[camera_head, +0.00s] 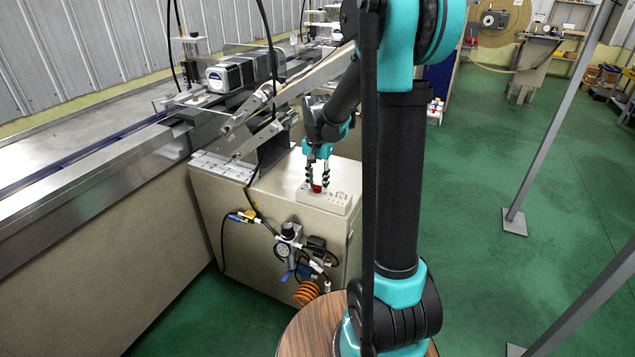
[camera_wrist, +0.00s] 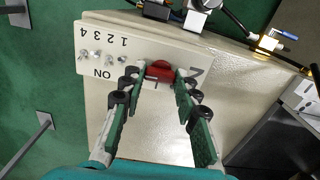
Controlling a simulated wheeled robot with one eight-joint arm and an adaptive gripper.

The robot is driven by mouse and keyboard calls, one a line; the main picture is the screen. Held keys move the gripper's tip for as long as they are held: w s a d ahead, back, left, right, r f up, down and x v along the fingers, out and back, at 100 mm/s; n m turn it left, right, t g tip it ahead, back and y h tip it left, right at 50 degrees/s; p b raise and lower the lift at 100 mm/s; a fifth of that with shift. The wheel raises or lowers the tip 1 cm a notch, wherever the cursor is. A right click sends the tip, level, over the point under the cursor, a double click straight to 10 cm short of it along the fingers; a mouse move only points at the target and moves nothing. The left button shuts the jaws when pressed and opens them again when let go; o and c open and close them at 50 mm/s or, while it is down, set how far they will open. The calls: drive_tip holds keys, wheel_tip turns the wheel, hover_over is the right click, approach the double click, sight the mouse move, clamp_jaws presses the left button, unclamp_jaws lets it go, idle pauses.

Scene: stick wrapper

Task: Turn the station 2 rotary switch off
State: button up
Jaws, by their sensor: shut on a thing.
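The red rotary switch (camera_wrist: 160,69) sits on a pale control box (camera_wrist: 100,39) whose labels appear upside down in the wrist view. The box has the digits 1 to 4, small silver toggles (camera_wrist: 96,56), the word ON and a large 2 beside the red switch. My gripper (camera_wrist: 157,78) is shut on the red switch, one fingertip on each side of it. In the head view my gripper (camera_head: 318,175) points down at the box (camera_head: 340,204), and the red switch (camera_head: 317,188) shows between the fingers. The switch's exact angle is partly hidden.
The box lies on a beige cabinet (camera_head: 275,205) with a valve and hoses (camera_head: 290,240) on its front. A metal conveyor (camera_head: 100,160) with a motor (camera_head: 228,77) stands to the left. Grey posts (camera_head: 555,130) rise from the open green floor at right.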

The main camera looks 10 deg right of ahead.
sight(317, 185)
drive_tip(key=o, duration=1.2)
drive_tip(key=shift+c, duration=0.2)
drive_tip(key=shift+r, duration=0.1)
wheel_tip(317, 185, up, 12)
drive_tip(key=s+d+f+n+t, duration=0.2)
drive_tip(key=s+f, duration=0.5)
drive_tip(key=s, duration=0.4)
drive_tip(key=s+d+f+n+t, duration=0.2)
drive_tip(key=s+f+n, duration=0.2)
drive_tip(key=s+f, duration=0.4)
drive_tip(key=s, duration=0.3)
drive_tip(key=shift+d+f+n, duration=0.15)
drive_tip(key=shift+n, duration=0.25)
